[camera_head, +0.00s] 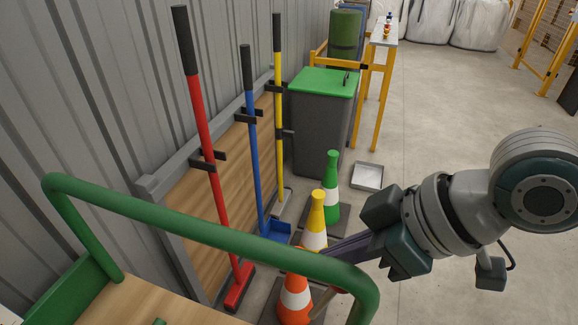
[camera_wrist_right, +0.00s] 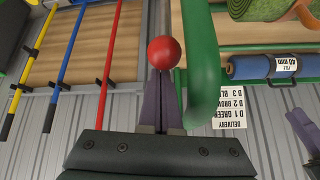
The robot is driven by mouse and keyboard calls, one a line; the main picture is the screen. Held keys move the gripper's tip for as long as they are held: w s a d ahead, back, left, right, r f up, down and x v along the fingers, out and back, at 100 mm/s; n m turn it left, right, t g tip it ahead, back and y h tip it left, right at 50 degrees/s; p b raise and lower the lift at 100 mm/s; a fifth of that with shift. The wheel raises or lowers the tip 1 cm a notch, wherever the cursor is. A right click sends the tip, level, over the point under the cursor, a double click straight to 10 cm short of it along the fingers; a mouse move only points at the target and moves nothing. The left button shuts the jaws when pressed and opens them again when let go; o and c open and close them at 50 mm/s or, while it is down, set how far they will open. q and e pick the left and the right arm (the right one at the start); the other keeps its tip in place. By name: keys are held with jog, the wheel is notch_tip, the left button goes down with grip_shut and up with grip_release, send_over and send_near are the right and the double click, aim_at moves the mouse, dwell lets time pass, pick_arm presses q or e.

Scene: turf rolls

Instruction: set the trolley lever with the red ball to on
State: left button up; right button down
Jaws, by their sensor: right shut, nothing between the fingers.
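The red ball (camera_wrist_right: 164,51) of the lever shows in the right wrist view, just beyond my right fingertips, beside the green trolley handle (camera_wrist_right: 202,70). I cannot tell whether the fingers touch it. The lever's shaft is hidden there, and I cannot make out its setting. My right gripper (camera_head: 330,250) reaches in from the right, shut and empty, at the handle's right bend in the head view; its fingers also show in the wrist view (camera_wrist_right: 159,80). A grey-purple piece (camera_wrist_right: 300,128) at the wrist view's right edge looks like my left gripper.
Orange (camera_head: 295,298), yellow (camera_head: 316,222) and green (camera_head: 331,190) cones stand beyond the handle. Red, blue and yellow long-handled tools hang along the left wall. A green-lidded bin (camera_head: 322,115) stands behind. A blue roll (camera_wrist_right: 265,67) and delivery sign (camera_wrist_right: 229,113) are near the handle.

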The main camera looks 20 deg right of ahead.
jog(key=s+d, duration=0.1)
jog(key=d, duration=0.1)
jog(key=s+d+f+p, duration=0.1)
jog(key=d, duration=0.1)
jog(key=shift+s+f, duration=0.1)
jog(key=shift+s, duration=0.2)
